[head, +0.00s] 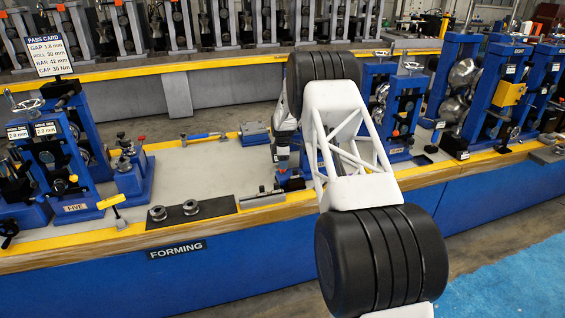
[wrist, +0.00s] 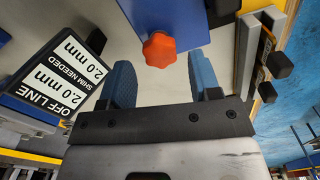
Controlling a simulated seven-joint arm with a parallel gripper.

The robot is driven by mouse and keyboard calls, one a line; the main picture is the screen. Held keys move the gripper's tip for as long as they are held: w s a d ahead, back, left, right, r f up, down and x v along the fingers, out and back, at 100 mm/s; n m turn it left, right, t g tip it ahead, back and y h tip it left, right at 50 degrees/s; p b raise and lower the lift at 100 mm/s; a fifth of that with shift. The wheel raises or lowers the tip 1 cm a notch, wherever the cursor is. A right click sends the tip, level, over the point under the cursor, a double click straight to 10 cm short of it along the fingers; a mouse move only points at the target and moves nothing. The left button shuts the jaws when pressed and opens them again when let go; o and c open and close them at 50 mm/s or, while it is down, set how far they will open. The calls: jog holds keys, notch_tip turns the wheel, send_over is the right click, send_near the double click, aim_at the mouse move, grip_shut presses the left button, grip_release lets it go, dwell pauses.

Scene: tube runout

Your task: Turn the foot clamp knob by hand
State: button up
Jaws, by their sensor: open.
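An orange-red lobed knob (wrist: 159,50), which looks like the foot clamp knob, sticks out of a blue block (wrist: 165,15) in the wrist view. My gripper (wrist: 162,78) is open, with its two blue fingers spread apart. The knob lies between and a little beyond the fingertips, with a gap on each side; I see no contact. In the head view my gripper (head: 284,150) is over the bench right of centre, partly hidden by my arm. The knob is too small or hidden there to make out surely.
A card (wrist: 62,75) reading off line, 2.0 mm shim needed, stands left of my gripper. Dark-ended bars (wrist: 262,60) lie to the right. In the head view, blue roll stands (head: 75,165) flank the grey bench (head: 200,165), which has clear room left of my gripper.

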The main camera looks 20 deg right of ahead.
jog(key=shift+f, duration=0.2)
jog(key=shift+f, duration=0.8)
jog(key=shift+c, duration=0.4)
jog(key=c, duration=0.6)
jog(key=shift+c, duration=0.2)
jog(key=m, duration=0.2)
jog(key=shift+m, duration=0.3)
jog(key=o, duration=0.8)
